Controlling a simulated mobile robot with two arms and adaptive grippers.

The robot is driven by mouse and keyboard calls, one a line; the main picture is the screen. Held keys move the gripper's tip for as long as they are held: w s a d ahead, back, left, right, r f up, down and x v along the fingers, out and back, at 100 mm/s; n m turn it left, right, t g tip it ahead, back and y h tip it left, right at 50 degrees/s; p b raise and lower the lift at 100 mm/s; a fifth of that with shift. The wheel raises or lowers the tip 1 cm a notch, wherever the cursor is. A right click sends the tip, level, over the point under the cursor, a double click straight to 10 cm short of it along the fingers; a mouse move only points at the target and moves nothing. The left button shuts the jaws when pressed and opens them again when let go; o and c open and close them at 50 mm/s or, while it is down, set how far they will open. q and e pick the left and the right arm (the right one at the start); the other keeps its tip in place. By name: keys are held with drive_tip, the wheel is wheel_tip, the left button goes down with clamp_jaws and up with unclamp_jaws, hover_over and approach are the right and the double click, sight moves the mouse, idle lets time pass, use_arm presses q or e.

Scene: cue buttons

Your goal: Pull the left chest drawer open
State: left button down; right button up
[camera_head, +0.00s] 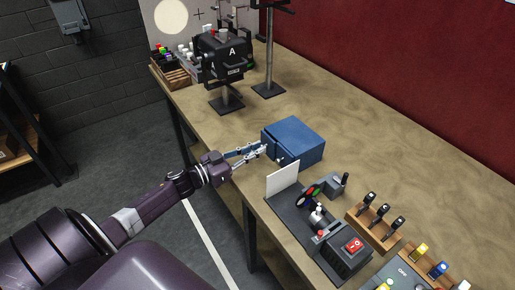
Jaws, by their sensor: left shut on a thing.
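A blue chest (300,139) stands on the workbench, a little right of the picture's middle, with its front facing the bench's near left edge. My left gripper (261,149) is at the chest's front, shut on the left drawer's handle. The fingers largely hide the handle. I cannot tell whether the left drawer stands out from the chest. My right gripper is not in view.
A black device marked A (226,55) on a stand is at the back left. Bench (400,150) behind the chest is clear.

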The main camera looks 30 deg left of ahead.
use_arm(q)
drive_tip(key=p+v, duration=0.2)
drive_tip(key=v, duration=0.7)
drive_tip(key=shift+p, duration=0.3)
drive_tip(key=c, duration=2)
unclamp_jaws()
drive_tip(key=shift+o, duration=0.2)
drive_tip(key=v, duration=1.2)
drive_tip(key=shift+w, duration=0.1)
